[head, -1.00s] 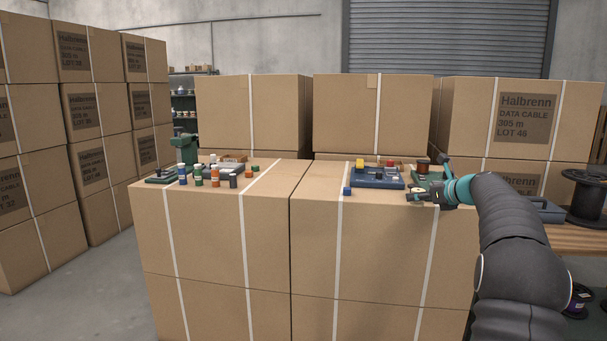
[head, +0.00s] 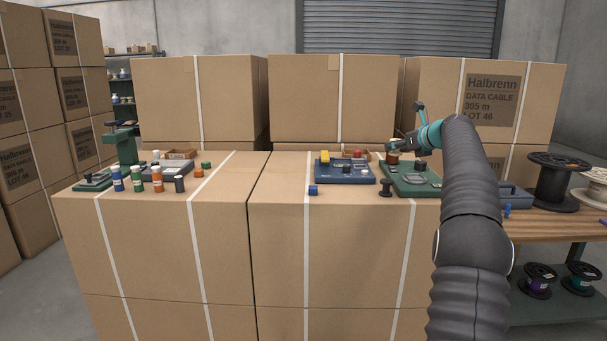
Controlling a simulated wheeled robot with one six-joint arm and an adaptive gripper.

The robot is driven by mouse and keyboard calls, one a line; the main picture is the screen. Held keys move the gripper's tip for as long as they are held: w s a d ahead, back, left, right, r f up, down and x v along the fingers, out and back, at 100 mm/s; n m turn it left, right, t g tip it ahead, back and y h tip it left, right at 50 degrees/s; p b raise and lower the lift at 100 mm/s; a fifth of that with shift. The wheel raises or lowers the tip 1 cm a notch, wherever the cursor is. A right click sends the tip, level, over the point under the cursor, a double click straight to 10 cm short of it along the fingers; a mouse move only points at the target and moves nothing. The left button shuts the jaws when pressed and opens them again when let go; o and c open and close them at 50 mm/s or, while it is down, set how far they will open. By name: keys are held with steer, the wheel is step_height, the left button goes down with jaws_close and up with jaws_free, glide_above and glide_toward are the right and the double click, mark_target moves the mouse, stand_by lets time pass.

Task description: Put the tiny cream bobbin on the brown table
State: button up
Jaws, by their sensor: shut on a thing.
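My gripper (head: 397,145) is at the end of my dark arm, above the back of the green tray (head: 425,190) on the carton stack. It is shut on a tiny pale thing at its fingertips, which looks like the cream bobbin (head: 391,147); the fingers hide most of it. A copper-brown spool (head: 392,158) is just below the fingertips. The brown table (head: 560,228) is the wooden bench at the right, beyond my arm, and part of its top is bare.
A large black spool (head: 557,180) and a blue-grey case (head: 515,198) stand on the brown table. A blue tray (head: 345,176), a dark bobbin (head: 386,187) and a blue cube (head: 313,190) are on the cartons. Several small bottles stand left. Tall cartons (head: 335,100) rise behind.

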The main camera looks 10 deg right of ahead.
glide_above(361, 195)
step_height(361, 195, down, 7)
steer(key=shift+w+d+r+b, duration=0.1)
steer(key=shift+d+b, duration=0.05)
steer(key=shift+b, duration=0.25)
steer(key=shift+f, duration=0.2)
steer(key=shift+f+b, duration=0.55)
steer(key=shift+f, duration=1.3)
steer(key=shift+f, duration=0.1)
steer(key=shift+f, duration=0.1)
steer(key=o, duration=0.7)
steer(key=shift+o, duration=0.2)
